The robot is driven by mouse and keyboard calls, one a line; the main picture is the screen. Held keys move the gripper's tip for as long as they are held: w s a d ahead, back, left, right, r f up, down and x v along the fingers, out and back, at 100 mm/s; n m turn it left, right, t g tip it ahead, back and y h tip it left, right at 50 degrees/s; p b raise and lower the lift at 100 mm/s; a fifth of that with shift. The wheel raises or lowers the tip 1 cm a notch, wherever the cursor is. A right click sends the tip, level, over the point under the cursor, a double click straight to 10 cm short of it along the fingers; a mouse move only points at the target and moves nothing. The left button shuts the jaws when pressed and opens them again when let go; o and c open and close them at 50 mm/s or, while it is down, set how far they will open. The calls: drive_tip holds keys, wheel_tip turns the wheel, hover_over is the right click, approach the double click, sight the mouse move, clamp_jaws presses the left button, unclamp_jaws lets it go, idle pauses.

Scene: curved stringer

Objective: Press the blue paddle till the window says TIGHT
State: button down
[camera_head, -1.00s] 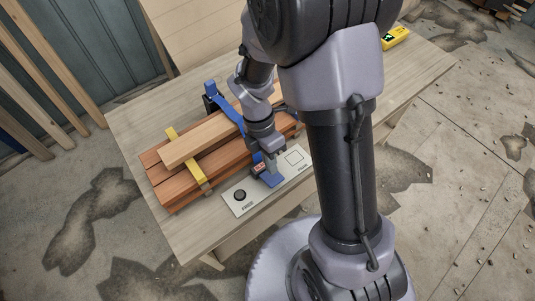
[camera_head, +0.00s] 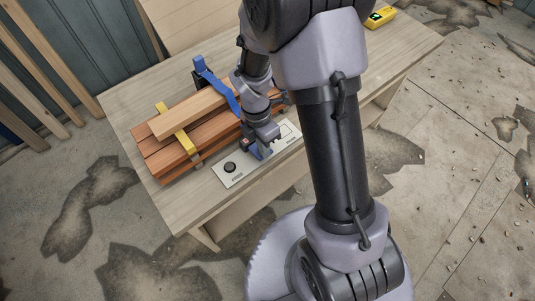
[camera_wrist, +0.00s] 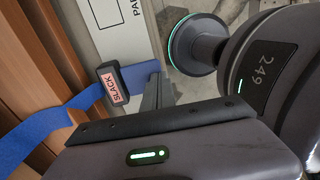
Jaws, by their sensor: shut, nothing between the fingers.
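The blue paddle (camera_head: 260,153) sits on the pale panel, below the blue strap. In the wrist view, part of the paddle (camera_wrist: 146,74) shows beside my finger, and the rest is hidden. My gripper (camera_head: 268,140) is shut and empty, pointing down over the paddle. I cannot tell whether the fingertips touch it. The blue strap (camera_head: 218,85) runs over the stacked boards (camera_head: 190,112).
The pale panel (camera_head: 222,177) carries a black round knob (camera_head: 229,167) and printed labels. A yellow clamp bar (camera_head: 176,129) crosses the boards at left. The boards lie on a wooden table (camera_head: 185,205). A yellow device (camera_head: 380,17) lies at the far right.

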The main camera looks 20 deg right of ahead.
drive_tip(key=shift+d+f, duration=0.1)
drive_tip(key=shift+f, duration=0.45)
drive_tip(key=shift+w, duration=0.1)
drive_tip(key=shift+r, duration=0.1)
drive_tip(key=shift+r+p, duration=0.75)
drive_tip(key=shift+p, duration=0.15)
drive_tip(key=shift+r, duration=0.25)
wheel_tip(320, 180, up, 13)
drive_tip(key=w+p, duration=0.2)
drive_tip(key=p, duration=0.5)
drive_tip(key=shift+w+a+r, duration=0.15)
drive_tip(key=shift+w+a, duration=0.05)
drive_tip(key=shift+a, duration=0.25)
